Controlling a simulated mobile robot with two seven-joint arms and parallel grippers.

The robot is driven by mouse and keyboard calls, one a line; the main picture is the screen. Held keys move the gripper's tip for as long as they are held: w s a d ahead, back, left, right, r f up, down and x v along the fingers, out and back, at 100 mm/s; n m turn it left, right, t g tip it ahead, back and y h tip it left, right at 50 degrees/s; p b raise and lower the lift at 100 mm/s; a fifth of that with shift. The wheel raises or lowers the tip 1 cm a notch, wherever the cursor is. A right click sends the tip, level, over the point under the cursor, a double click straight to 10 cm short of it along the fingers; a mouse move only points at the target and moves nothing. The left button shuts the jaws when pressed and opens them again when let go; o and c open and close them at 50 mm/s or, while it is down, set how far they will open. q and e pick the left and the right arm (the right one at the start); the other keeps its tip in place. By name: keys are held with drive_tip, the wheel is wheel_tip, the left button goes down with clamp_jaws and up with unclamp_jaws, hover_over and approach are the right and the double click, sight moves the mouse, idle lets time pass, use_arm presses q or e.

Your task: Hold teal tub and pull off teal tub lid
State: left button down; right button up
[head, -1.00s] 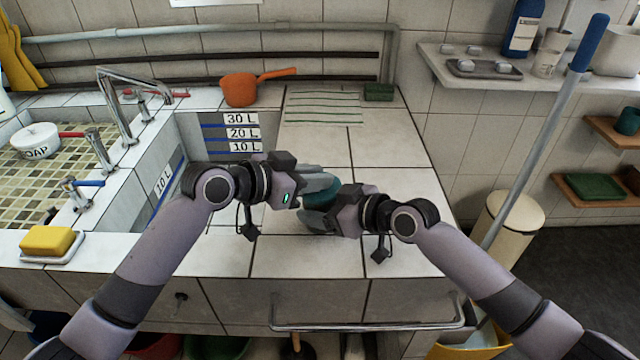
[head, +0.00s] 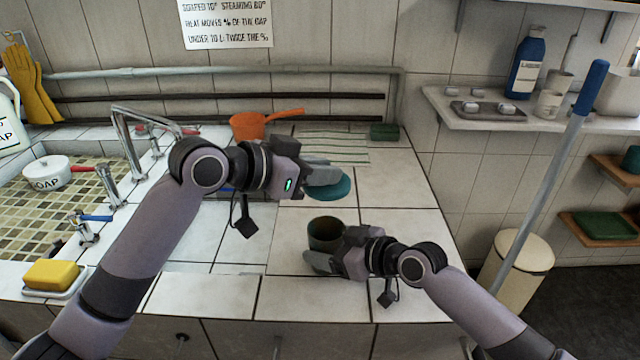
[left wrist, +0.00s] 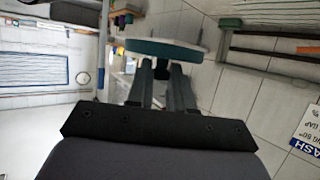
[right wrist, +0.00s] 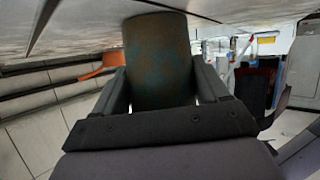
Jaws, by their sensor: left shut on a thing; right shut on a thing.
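The teal tub (head: 326,229) stands upright and open-topped on the tiled counter, its inside dark. My right gripper (head: 325,262) is shut around the tub's near side. In the right wrist view the tub (right wrist: 158,55) sits between the two fingers, its wall mottled brown and teal. The teal tub lid (head: 332,188) is in the air above and behind the tub, clear of it. My left gripper (head: 328,178) is shut on the lid. In the left wrist view the lid (left wrist: 160,50) shows edge-on at the fingertips, with a pale face and a teal rim.
An orange pan (head: 248,125) and a striped cloth (head: 332,148) lie at the back of the counter, with a green block (head: 384,132) beside them. The sink (head: 40,200) is at left, with a yellow sponge (head: 50,273) in front. The right counter tiles are clear.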

drive_tip(key=o, duration=1.1)
drive_tip(key=shift+o, duration=0.2)
drive_tip(key=shift+d, duration=0.1)
